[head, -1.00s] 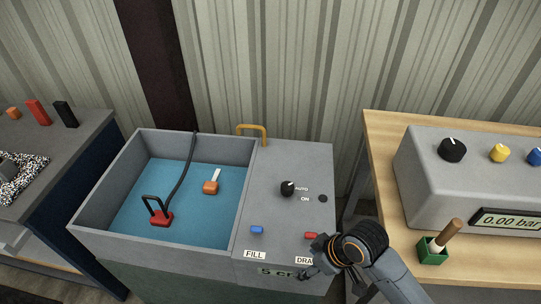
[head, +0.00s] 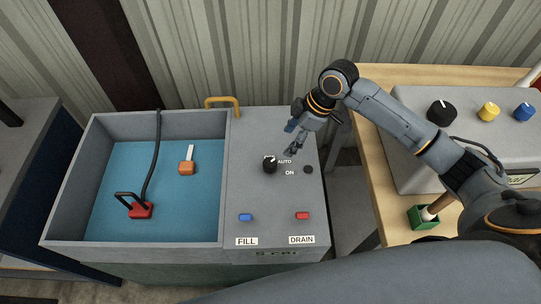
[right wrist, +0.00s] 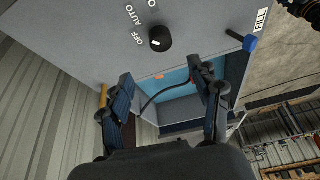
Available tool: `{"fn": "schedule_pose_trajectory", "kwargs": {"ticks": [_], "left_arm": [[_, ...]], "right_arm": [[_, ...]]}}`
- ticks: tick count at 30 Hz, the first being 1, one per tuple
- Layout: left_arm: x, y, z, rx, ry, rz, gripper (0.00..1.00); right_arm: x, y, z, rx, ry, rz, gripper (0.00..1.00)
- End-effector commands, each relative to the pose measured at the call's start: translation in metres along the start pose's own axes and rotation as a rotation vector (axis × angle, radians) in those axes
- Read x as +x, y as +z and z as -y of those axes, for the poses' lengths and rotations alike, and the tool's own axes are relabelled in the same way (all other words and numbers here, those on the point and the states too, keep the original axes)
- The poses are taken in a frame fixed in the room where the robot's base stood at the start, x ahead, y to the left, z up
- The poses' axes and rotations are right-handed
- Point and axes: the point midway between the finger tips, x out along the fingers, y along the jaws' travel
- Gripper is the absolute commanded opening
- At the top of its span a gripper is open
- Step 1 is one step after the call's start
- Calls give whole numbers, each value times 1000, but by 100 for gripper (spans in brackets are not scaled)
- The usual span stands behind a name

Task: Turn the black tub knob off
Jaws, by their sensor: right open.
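The black tub knob (head: 270,165) stands on the grey panel right of the water tub, beside the labels AUTO and ON. In the right wrist view the knob (right wrist: 160,39) has a pale mark on its top, and an OFF label also shows. I cannot tell surely which label the mark points to. My right gripper (head: 291,149) is just right of and beyond the knob, apart from it. Its two fingers (right wrist: 166,82) are spread with nothing between them. My left gripper is not in view.
The tub (head: 72,172) holds blue water, a red pump-like item (head: 141,210) and an orange float (head: 187,168). A blue knob (head: 245,217) and red knob (head: 302,215) sit at the panel's front. A yellow handle (head: 222,100) rises at the back.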

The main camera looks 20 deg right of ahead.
Motion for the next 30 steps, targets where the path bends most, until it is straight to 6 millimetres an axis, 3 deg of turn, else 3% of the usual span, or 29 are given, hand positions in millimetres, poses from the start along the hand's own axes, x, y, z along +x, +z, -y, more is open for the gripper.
{"fn": "schedule_pose_trajectory", "kwargs": {"ticks": [12,18,30], "left_arm": [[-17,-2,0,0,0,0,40],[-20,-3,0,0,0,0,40],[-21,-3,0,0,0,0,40]], "right_arm": [[84,-2,2,2,-4,-1,63],[114,-1,1,2,-2,-1,63],[128,0,1,-1,1,0,63]]}}
